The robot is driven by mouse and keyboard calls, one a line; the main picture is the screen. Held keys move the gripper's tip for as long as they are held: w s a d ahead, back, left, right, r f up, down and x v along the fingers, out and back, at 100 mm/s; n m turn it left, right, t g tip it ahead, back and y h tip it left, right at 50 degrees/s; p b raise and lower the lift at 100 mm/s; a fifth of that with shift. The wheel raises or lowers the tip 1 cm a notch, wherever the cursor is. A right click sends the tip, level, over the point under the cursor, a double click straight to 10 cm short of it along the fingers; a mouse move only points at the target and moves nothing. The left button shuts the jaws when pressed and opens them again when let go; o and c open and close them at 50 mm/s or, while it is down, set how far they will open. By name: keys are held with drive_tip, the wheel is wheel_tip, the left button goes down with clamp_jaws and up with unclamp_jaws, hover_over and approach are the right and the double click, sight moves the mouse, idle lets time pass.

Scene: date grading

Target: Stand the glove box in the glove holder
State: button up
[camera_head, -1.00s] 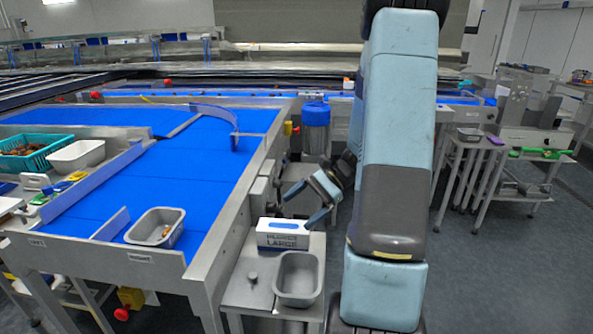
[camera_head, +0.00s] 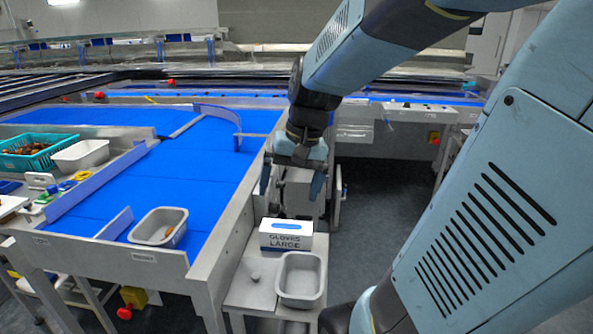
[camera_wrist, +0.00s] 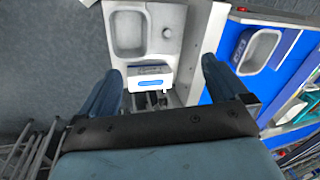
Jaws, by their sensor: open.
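The white glove box (camera_head: 286,235), with blue marking and "GLOVES LARGE" on its side, sits on the small steel side table (camera_head: 248,297). My gripper (camera_head: 291,184) is open and empty, pointing down above the box and apart from it. In the wrist view, the glove box (camera_wrist: 150,77) shows between the two fingers of my gripper (camera_wrist: 161,68), farther off than the fingertips. I cannot make out the glove holder for certain in either view.
A grey tray (camera_head: 300,279) stands just in front of the box, and a small knob (camera_head: 255,276) rises from the table to its left. The blue conveyor (camera_head: 190,180) with its steel edge runs along the left, carrying another grey tray (camera_head: 159,227).

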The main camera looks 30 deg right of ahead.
drive_tip(key=s+r+n+t+h, duration=0.2)
drive_tip(key=s+r+n+t, duration=0.2)
drive_tip(key=s+r, duration=0.2)
drive_tip(key=m+g+h, duration=0.1)
drive_tip(key=m+g, duration=0.5)
drive_tip(key=m, duration=1.9)
hover_over(286, 226)
drive_tip(key=a, duration=0.1)
wheel_tip(286, 226, down, 25)
drive_tip(key=f, duration=0.4)
drive_tip(key=d+f, duration=0.1)
drive_tip(key=f, duration=0.8)
drive_tip(key=shift+s+d, duration=0.1)
drive_tip(key=shift+d, duration=0.1)
drive_tip(key=shift+r, duration=0.1)
drive_tip(key=c, duration=1.3)
